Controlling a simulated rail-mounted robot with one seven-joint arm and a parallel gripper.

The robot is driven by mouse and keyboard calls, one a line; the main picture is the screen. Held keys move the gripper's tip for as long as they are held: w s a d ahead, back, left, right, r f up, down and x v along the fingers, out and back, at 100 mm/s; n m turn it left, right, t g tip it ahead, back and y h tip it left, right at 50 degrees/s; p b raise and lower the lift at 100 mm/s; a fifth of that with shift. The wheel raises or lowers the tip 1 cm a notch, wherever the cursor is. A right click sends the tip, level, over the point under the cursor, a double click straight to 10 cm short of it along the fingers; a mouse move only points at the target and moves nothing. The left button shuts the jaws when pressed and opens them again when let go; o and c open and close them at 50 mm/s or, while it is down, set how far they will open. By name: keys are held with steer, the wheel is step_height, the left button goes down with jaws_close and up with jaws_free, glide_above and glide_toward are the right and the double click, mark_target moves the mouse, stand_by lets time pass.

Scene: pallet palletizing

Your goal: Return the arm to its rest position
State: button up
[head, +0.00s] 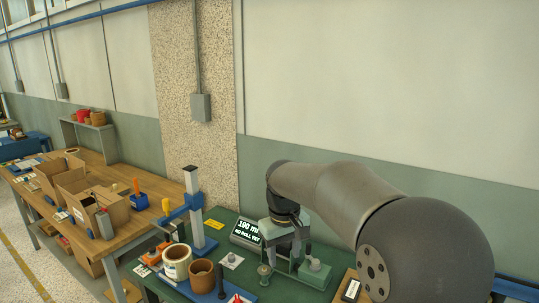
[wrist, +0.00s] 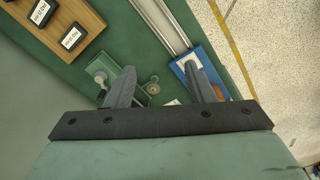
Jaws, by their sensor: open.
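My arm reaches in from the right of the head view and bends down over the green table (head: 250,285). My gripper (head: 284,256) hangs over the table near a green metal fixture (head: 314,275). In the wrist view, the two fingers of my gripper (wrist: 160,88) are spread apart with nothing between them. A blue part (wrist: 205,60) shows beside the right finger. I cannot tell the exact height above the table.
A white roll (head: 177,262), a brown roll (head: 202,277) and a blue-based upright post (head: 196,215) are farther left. A wooden bench (head: 150,208) holds open cardboard boxes (head: 103,205). Above the table is open space.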

steer(key=s+d+f+m, duration=0.1)
steer(key=s+d+f, duration=0.1)
steer(key=s, duration=0.7)
steer(key=s+d+f+m+b, duration=0.1)
steer(key=s+d+f+m, duration=0.1)
steer(key=s+d, duration=0.3)
steer(key=s+d+f+m, duration=0.2)
steer(key=s+d+f, duration=0.2)
steer(key=s, duration=0.9)
steer(key=shift+s+b, duration=0.3)
steer(key=shift+b, duration=0.05)
steer(key=shift+d, duration=0.1)
